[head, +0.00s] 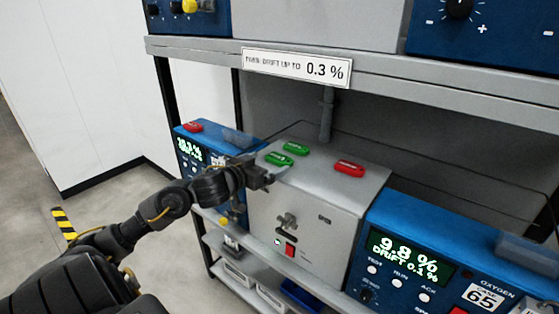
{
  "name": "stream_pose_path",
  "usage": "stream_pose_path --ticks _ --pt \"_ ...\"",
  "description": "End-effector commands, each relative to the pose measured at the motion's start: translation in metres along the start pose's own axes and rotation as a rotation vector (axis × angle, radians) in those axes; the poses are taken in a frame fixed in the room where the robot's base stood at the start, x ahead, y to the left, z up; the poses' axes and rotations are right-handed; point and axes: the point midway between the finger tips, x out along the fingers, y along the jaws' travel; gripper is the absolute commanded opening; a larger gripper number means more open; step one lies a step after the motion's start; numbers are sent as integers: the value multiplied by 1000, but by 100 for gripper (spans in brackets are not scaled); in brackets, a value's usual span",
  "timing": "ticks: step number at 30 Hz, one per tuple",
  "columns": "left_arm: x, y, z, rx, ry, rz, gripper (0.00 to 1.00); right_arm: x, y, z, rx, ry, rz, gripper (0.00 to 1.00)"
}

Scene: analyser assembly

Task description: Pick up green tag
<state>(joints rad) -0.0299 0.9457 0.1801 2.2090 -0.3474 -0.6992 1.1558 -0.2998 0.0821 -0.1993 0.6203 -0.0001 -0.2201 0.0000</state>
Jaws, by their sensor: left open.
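Two green tags lie on top of the grey metal box (340,187). One green tag (296,148) is farther back, and the other green tag (278,159) is nearer and to the left. My left gripper (268,176) is open at the box's left top edge, close to the nearer green tag. I cannot tell whether it touches that tag. My right gripper is not in view.
A red tag (349,168) lies on the box's right top; another red tag (193,126) lies on the left blue analyser (190,150). A blue oxygen analyser (400,235) stands at right. The upper shelf (400,75) overhangs, and a grey pipe (327,115) rises behind the box.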

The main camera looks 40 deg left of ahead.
Motion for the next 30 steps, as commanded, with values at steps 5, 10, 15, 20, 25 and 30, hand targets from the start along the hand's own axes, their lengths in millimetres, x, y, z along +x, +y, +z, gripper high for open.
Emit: stream_pose_path --ticks 5,10,15,20,25,30 --pt "3 0 0 0 0 1 100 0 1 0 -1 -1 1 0" --pt "21 1 0 -5 2 0 100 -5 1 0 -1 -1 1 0" --pt "45 0 2 -4 1 -1 100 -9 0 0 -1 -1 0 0" --pt "54 1 3 -2 1 1 100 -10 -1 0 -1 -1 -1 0" --pt "54 1 4 -1 0 1 100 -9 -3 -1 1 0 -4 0" --pt "54 1 4 -1 0 1 80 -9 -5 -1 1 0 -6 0"
